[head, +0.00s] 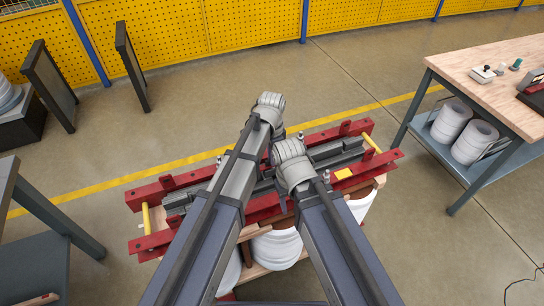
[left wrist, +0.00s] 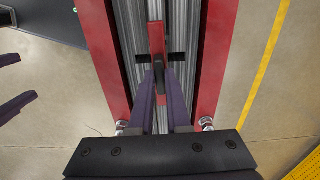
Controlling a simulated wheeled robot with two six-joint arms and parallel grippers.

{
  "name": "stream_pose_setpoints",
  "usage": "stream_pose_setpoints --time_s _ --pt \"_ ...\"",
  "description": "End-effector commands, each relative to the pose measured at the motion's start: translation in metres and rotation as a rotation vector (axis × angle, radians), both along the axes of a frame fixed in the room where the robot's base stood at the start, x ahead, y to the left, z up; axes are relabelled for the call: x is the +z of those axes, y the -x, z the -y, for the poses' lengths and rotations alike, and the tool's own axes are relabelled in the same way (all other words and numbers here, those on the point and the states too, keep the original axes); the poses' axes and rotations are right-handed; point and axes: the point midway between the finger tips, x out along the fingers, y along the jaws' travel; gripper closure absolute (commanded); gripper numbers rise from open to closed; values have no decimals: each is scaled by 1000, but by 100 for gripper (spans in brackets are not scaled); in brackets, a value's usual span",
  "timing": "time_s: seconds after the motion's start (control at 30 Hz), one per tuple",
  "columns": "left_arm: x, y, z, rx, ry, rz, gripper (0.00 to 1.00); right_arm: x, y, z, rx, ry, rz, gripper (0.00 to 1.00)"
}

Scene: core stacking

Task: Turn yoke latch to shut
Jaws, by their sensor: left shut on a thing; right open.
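The yoke latch (left wrist: 156,38) is a narrow red bar with a dark cross-piece, in the middle of the frame in the left wrist view. My left gripper (left wrist: 159,72) is shut on its near end. The latch lies along the grey ribbed beam (left wrist: 130,45), between two red rails. In the head view the arms hide the latch and both sets of fingertips. My right gripper (left wrist: 25,82) shows at the left edge of the left wrist view, open, with its two fingers apart and nothing seen between them.
The red frame (head: 155,242) has yellow end bars and white rolls (head: 277,250) below it. A wooden-topped workbench (head: 490,88) stands at the right, with small items on top. Dark panels (head: 130,65) stand at the back left. Floor is clear behind the frame.

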Motion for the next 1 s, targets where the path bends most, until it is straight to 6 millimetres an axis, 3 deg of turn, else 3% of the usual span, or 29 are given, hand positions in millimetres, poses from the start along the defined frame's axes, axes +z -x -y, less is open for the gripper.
stream_pose_setpoints --time_s 0.67,0.7,0.93,1.0 --pt "0 0 0 -50 0 -1 100 0 0 0 0 0 0 45" --pt "0 0 0 -50 0 -1 80 0 0 0 0 0 0 45" --pt "0 0 0 -49 0 0 55 0 0 0 0 0 0 45" --pt "0 0 0 -48 0 0 55 0 0 0 0 0 0 45"
